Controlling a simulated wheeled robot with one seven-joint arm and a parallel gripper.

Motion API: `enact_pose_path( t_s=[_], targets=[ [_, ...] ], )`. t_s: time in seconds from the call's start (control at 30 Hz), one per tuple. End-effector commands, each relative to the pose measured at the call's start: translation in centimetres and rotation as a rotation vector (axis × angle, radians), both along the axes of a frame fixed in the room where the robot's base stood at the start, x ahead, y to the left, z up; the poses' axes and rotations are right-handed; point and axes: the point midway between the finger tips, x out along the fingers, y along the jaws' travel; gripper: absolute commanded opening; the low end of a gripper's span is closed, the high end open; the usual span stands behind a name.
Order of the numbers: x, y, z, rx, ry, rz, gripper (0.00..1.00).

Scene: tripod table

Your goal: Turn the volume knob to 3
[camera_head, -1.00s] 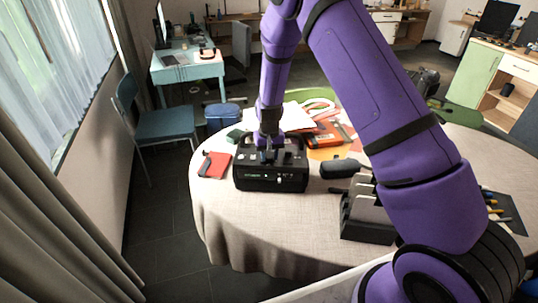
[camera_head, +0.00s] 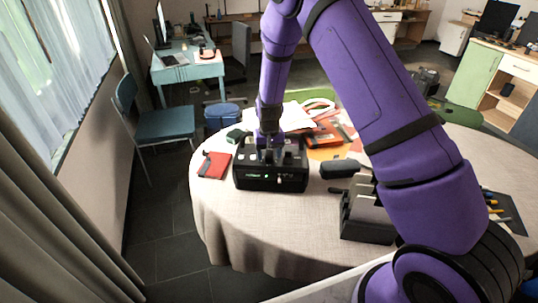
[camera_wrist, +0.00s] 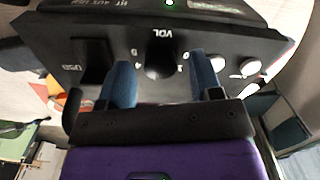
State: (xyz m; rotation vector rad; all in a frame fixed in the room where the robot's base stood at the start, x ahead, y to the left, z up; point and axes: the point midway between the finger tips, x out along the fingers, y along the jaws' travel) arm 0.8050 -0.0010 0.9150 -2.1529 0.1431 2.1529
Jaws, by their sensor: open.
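The black device with the volume knob (camera_head: 271,178) stands on the round table near its left front edge, with a small green light on its front face. In the wrist view the black volume knob (camera_wrist: 161,62) sits under the label "VOL" on the device's top panel (camera_wrist: 205,30), with small marks around it that I cannot read clearly. My gripper (camera_wrist: 164,82) is open, with one blue finger on each side of the knob and gaps showing between. Which number the knob points to cannot be told. In the head view my gripper (camera_head: 268,152) is over the device's top.
Two pale knobs (camera_wrist: 218,64) sit right of the volume knob, close to my right finger. A red notebook (camera_head: 214,165) lies left of the device. A black object (camera_head: 341,168) and a dark rack (camera_head: 366,217) stand to its right. The front tablecloth (camera_head: 262,233) is clear.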

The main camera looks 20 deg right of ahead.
Motion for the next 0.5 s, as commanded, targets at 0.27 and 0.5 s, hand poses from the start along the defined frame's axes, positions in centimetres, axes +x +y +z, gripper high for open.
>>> enact_pose_path(
  t_s=[0.27, 0.5],
  targets=[
    [0.1, 0.1, 4.7, 0.001, -0.004, 0.001, 0.59],
    [0.0, 0.0, 8.6, 0.001, -0.002, 0.0, 0.59]
  ],
)
